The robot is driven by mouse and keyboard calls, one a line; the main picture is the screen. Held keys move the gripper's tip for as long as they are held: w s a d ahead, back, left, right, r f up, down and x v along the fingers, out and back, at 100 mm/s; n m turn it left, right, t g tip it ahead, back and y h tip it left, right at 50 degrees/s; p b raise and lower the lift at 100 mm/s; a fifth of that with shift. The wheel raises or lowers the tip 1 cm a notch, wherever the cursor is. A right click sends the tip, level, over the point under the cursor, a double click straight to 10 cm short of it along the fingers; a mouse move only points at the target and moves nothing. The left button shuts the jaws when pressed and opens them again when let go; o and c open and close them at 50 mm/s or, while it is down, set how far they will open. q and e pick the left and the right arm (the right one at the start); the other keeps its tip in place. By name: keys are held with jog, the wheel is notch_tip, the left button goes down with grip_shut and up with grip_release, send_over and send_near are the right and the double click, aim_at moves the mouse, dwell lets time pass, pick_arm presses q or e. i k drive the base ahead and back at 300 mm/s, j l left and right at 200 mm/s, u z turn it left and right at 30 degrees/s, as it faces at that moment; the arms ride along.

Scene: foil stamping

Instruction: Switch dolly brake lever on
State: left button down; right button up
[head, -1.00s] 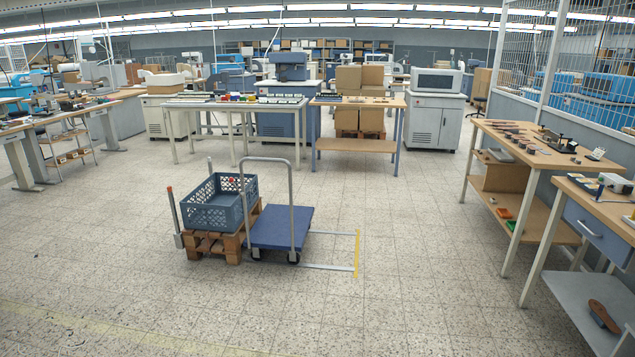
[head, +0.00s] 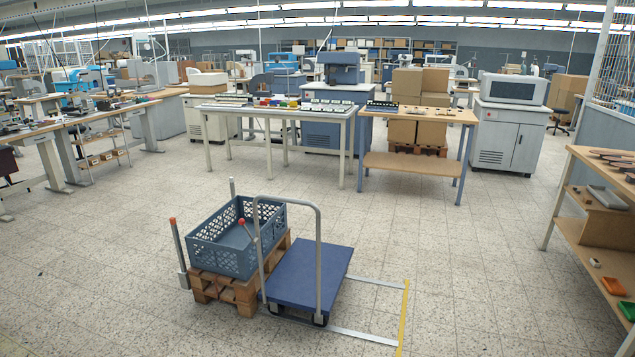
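A dolly with a flat blue deck (head: 314,275) and a tall grey push handle (head: 319,250) stands on the tiled floor, a little below the middle of the head view. A thin lever with a red-orange knob (head: 242,222) rises beside the handle, in front of the blue crate. It leans to the left at its top. I cannot tell from here whether the lever is on or off. Neither of my grippers is in view.
A blue crate (head: 222,262) sits on a wooden pallet (head: 238,293) touching or close to the dolly's left side. A grey post with an orange top (head: 177,250) stands left of it. Yellow tape (head: 403,318) marks the floor at right. The near floor is clear.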

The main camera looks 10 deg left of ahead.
aim_at(241, 221)
jog(key=i+j+u, duration=0.3)
jog(key=i, duration=0.25)
jog(key=i+u, duration=0.3)
jog(key=i, duration=0.2)
jog(key=i+j+z, duration=0.35)
jog(key=i+j, duration=0.15)
jog(key=i+j+z, duration=0.2)
jog(key=j, duration=0.25)
jog(key=i+j+z, duration=0.35)
jog(key=j, duration=0.4)
